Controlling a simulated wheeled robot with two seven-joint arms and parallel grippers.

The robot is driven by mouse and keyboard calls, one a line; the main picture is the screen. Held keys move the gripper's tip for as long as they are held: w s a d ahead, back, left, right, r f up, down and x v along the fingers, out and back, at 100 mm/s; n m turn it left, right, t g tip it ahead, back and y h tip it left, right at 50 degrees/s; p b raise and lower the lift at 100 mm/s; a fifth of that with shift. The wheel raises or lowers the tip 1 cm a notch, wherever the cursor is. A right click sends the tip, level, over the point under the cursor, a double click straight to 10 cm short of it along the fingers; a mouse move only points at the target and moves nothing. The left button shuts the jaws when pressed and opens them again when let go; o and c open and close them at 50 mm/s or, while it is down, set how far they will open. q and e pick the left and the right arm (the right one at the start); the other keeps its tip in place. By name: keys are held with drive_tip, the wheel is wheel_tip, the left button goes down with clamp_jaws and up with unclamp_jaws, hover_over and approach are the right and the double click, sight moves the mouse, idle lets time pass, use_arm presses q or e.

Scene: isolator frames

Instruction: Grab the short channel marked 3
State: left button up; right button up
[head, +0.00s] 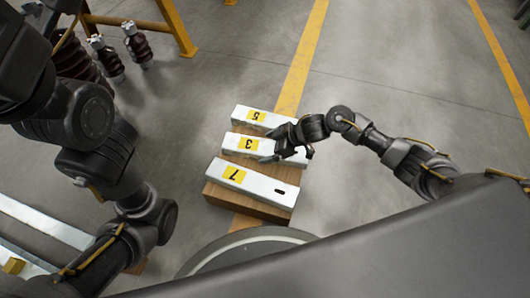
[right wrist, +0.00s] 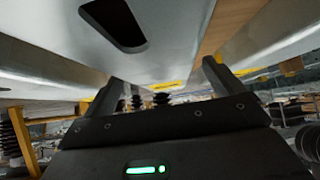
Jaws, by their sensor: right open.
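The short channel marked 3 (head: 234,143) is a pale metal bar with a yellow label, lying between two similar channels on a wooden block (head: 215,193). My right gripper (head: 287,153) is open at its right end and hides that end in the head view. In the right wrist view, a pale channel with a dark slot (right wrist: 172,50) fills the top, close in front of the spread fingers of my right gripper (right wrist: 163,74). Whether the fingers touch it I cannot tell. My left arm comes in from the left; its gripper does not show clearly.
The channel marked 5 (head: 268,121) lies behind and the channel marked 7 (head: 262,188) in front, both close by. A yellow frame (head: 177,27) and dark ribbed insulators (head: 137,45) stand at the upper left. The floor right of the block is clear.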

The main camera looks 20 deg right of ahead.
drive_tip(key=shift+b+x, duration=0.3)
drive_tip(key=shift+x, duration=0.7)
clamp_jaws()
drive_tip(key=shift+w+r, duration=0.15)
drive_tip(key=shift+r, duration=0.05)
